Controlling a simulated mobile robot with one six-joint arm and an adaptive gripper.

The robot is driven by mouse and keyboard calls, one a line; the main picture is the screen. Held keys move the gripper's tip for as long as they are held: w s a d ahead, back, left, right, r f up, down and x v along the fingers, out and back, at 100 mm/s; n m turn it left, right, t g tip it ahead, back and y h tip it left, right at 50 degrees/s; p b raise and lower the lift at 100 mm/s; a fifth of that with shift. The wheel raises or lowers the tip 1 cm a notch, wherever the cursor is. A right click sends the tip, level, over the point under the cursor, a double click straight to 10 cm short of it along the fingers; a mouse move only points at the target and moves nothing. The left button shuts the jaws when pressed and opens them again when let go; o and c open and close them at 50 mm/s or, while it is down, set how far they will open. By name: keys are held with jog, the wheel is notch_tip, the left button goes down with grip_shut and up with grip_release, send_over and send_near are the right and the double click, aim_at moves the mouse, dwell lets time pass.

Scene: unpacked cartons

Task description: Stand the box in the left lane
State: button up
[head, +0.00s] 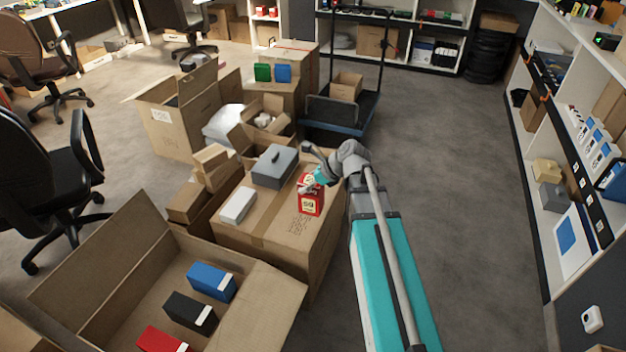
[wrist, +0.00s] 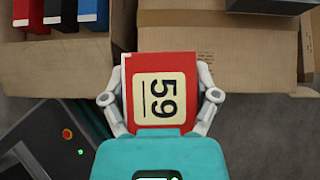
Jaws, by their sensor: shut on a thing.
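A red box (head: 311,203) with a cream label reading 59 is at the right part of a closed carton's top in the head view. It also shows in the wrist view (wrist: 139,63), with the label facing the camera. My gripper (head: 313,181) is shut on it, one finger on each side in the wrist view (wrist: 160,98). I cannot tell whether the box touches the carton top (head: 270,235). An open carton (head: 255,300) at the lower left holds a blue box (head: 212,281), a black box (head: 190,312) and another red box (head: 162,340). I see no marked lane.
A grey case (head: 274,166) and a white box (head: 238,205) lie left of the held box on the carton. Green (head: 263,72) and blue (head: 283,73) boxes stand on a carton behind. A trolley (head: 340,112) stands beyond. The floor to the right (head: 450,170) is clear.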

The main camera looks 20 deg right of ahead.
jog(key=s+d+r+n+g+y+p, duration=0.1)
jog(key=s+r+n+g+p, duration=0.4)
jog(key=s+r+p, duration=0.9)
jog(key=shift+s+d+r+n+y, duration=0.3)
jog(key=shift+s+d+r+n, duration=0.15)
jog(key=shift+s+n, duration=0.65)
jog(key=shift+s+m, duration=0.25)
jog(key=shift+m, duration=0.05)
